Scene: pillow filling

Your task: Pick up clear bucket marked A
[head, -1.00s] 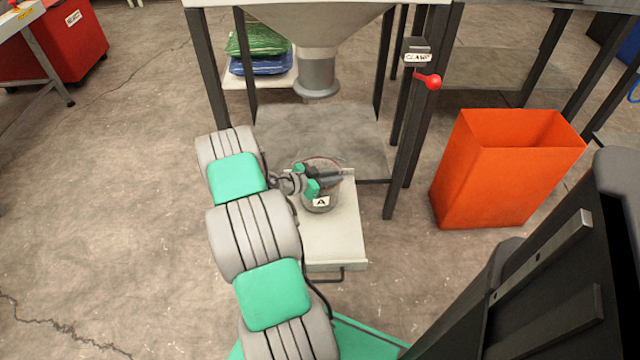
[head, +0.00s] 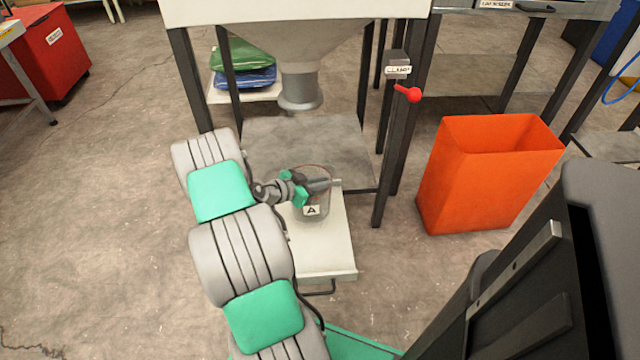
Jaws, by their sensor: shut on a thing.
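The clear bucket marked A (head: 312,210) is at the far end of a pale pull-out tray (head: 325,255), under and in front of the hopper. Its white label faces me and its reddish rim shows behind my gripper. My gripper (head: 324,182) reaches in from the left at the bucket's top and is shut on the bucket. The fingers hide part of the rim. I cannot tell whether the bucket's base touches the tray.
The hopper spout (head: 300,90) hangs just behind the bucket, between dark frame legs. A clamp lever with a red knob (head: 412,94) is at right. An orange bin (head: 475,180) stands on the floor to the right. Open floor lies to the left.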

